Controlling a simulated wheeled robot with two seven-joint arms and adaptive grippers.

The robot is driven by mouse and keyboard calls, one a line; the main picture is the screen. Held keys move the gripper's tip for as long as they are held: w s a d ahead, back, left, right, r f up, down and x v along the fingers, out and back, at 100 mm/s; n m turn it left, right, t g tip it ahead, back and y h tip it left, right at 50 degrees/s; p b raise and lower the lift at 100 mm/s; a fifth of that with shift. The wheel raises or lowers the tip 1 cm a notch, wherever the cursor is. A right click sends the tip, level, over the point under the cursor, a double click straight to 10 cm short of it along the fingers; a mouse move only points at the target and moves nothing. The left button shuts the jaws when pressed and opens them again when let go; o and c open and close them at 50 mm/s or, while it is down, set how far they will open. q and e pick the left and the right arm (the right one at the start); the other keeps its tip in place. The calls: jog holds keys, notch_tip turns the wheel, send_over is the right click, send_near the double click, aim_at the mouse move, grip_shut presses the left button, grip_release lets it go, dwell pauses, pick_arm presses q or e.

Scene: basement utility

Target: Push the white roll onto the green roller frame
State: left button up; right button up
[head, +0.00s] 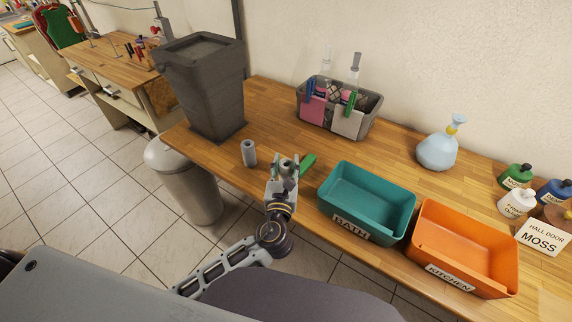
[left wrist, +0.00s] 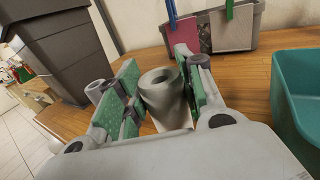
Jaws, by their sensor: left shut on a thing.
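My left gripper (head: 286,162) is low over the front edge of the wooden table. My right gripper is not in view.
A grey upright tube (head: 249,154) stands left of my left gripper. A dark bin (head: 206,90) stands behind it. A teal bath tray (head: 369,205) and an orange kitchen tray (head: 462,250) are to the right. A grey basket (head: 369,103) is at the back.

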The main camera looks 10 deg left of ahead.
pick_arm(q)
jog(key=shift+f+b, duration=0.3)
jog(key=shift+f, duration=0.35)
jog(key=o, duration=1.1)
jog(key=shift+c, duration=0.2)
jog(key=s+d, duration=0.1)
jog(key=s, duration=1.1)
jog(key=shift+d, duration=0.3)
jog(key=shift+w, duration=0.1)
